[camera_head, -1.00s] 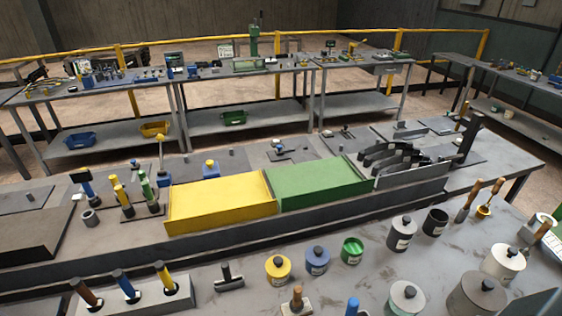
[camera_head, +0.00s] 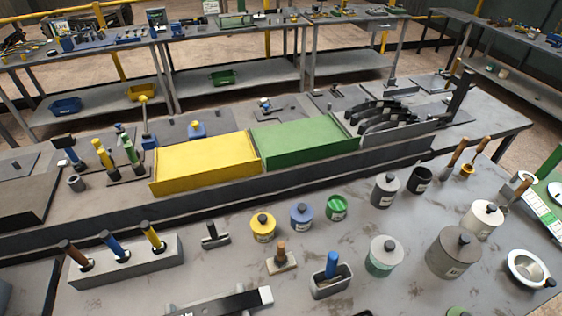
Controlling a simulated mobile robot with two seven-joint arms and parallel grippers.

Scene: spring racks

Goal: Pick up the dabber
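No label in the head view marks the dabber, and I cannot tell for certain which tool it is. A blue-handled tool (camera_head: 331,264) stands upright in a small grey container (camera_head: 331,284) at the front centre of the near table. Just left of it a brown-handled tool (camera_head: 281,253) stands on a pale flat block. A black T-shaped tool (camera_head: 212,234) stands further left. A grey block (camera_head: 128,264) holds upright tools with brown, blue and yellow handles. Neither of my grippers shows in this view.
Yellow (camera_head: 207,163) and green (camera_head: 303,141) boxes stand behind a dark raised ledge. Several lidded pots, including a yellow one (camera_head: 263,228) and a large grey one (camera_head: 453,254), stand on the near table (camera_head: 340,230). A dark bar with a white end (camera_head: 225,302) lies at the front edge.

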